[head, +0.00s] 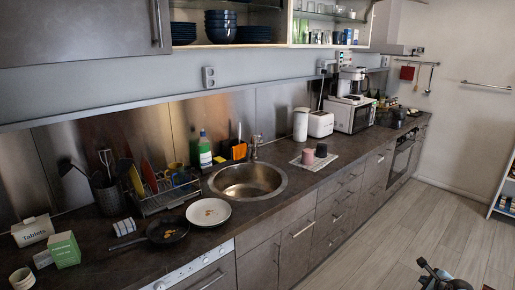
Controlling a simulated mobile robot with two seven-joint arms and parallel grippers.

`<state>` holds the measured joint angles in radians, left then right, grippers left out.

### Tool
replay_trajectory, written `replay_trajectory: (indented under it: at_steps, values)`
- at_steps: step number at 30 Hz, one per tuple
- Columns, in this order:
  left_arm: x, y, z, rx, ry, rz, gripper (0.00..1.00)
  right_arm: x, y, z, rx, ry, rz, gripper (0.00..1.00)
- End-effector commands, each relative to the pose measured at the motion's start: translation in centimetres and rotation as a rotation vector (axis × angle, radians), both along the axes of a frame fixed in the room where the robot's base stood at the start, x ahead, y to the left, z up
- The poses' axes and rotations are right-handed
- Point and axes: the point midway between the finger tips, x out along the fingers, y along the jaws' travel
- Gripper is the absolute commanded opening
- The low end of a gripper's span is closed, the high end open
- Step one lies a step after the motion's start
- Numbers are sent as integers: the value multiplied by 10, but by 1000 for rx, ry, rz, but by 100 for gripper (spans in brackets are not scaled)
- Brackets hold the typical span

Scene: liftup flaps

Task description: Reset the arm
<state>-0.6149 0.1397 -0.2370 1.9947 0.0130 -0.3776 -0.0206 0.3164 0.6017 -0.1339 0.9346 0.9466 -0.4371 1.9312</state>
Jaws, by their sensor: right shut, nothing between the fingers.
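My right gripper (430,271) shows at the bottom right edge, low over the wooden floor and apart from the counter and cabinets. It is shut and empty; part of its arm is cut off by the frame edge. My left gripper is not in view. Above the counter, an open wall cabinet (256,41) shows stacked dark blue bowls (220,26), and the part to its right holds glasses and cups. A grey flap door (80,30) with a vertical handle at the top left is closed.
The long dark counter (270,207) carries a sink (247,180), a dish rack (165,193), a pan (162,229), a white plate (208,212), a toaster (320,124) and a microwave (352,114). The floor (400,230) is clear. A shelf (506,190) stands at the right edge.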

Motion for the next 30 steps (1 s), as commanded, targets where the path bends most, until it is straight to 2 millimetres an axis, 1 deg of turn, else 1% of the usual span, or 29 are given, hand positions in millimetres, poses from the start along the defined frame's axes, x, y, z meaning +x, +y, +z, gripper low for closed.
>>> replay_trajectory:
  at_steps: [1, 5, 8, 11, 14, 15, 17, 18, 21, 24, 30]
  values:
    - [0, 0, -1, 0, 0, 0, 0, -12, 9, -10, -73, 19, 69, 0]
    - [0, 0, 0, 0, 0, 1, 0, -40, 38, -25, -311, 54, 291, 0]
    - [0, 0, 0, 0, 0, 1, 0, -65, 63, -36, -503, 75, 477, 0]
    - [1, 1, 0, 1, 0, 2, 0, -98, 94, -47, -720, 89, 695, 0]
    - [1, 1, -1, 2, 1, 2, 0, -140, 133, -55, -979, 88, 959, 0]
    - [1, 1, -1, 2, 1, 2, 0, -160, 151, -57, -1095, 80, 1075, 0]
    - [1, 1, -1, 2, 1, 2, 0, -189, 177, -56, -1272, 57, 1244, 0]
    - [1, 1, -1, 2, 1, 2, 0, -208, 194, -54, -1381, 38, 1346, 0]
    - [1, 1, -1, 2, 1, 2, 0, -248, 230, -45, -1622, -18, 1552, 0]
    - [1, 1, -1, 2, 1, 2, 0, -281, 259, -33, -1821, -77, 1705, 0]
    - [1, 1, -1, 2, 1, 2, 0, -336, 306, -5, -2170, -199, 1918, 0]
